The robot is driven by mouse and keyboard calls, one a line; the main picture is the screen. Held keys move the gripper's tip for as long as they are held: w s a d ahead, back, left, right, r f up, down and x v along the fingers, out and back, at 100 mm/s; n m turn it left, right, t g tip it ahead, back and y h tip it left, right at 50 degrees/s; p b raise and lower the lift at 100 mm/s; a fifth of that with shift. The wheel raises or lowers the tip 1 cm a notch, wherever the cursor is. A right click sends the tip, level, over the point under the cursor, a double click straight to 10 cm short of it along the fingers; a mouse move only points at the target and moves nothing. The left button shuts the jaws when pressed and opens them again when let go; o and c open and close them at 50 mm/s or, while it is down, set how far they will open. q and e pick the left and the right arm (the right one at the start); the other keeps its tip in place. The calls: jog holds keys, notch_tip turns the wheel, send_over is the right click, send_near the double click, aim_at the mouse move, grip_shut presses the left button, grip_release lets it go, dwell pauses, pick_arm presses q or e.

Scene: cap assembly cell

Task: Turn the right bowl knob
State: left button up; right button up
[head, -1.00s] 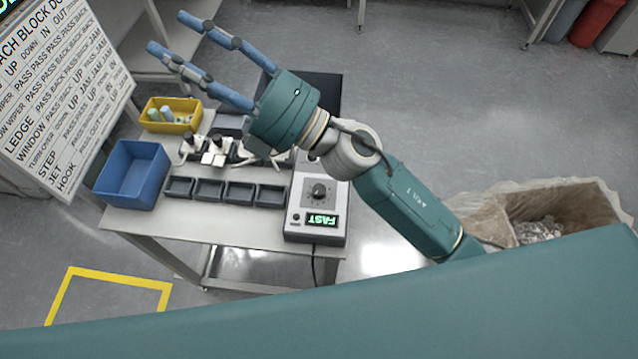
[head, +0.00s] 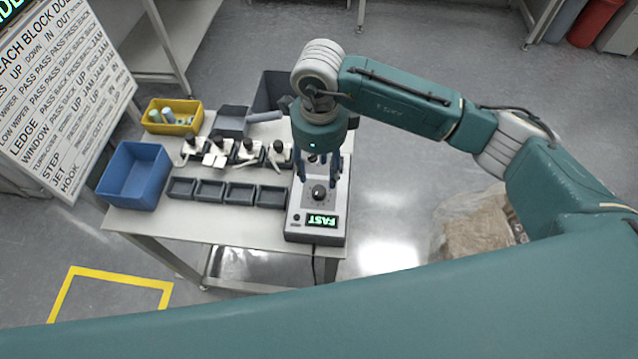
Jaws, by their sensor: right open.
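A grey control box (head: 294,226) stands at the right end of the table. It has a dark round knob (head: 319,194) on top and a lit green display (head: 321,221) reading FAST, upside down in the picture. My right gripper (head: 318,177) points down over the far part of the box. Its blue fingers are spread and empty, just beyond the knob in the picture. I cannot tell how high the fingertips are above the box. The gripper body hides part of the box's far end. My left gripper is not in view.
Several small dark trays (head: 240,193) and white-and-black devices stand left of the box. A blue bin (head: 134,175) and a yellow bin (head: 172,117) are at the table's left.

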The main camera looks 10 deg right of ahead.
aim_at(319, 190)
notch_tip(319, 190, down, 7)
jog(key=shift+p, duration=1.05)
jog(key=shift+a+f, duration=0.1)
jog(key=shift+f, duration=0.4)
jog(key=shift+c, duration=0.2)
jog(key=c, duration=1.1)
jog(key=shift+c, duration=0.2)
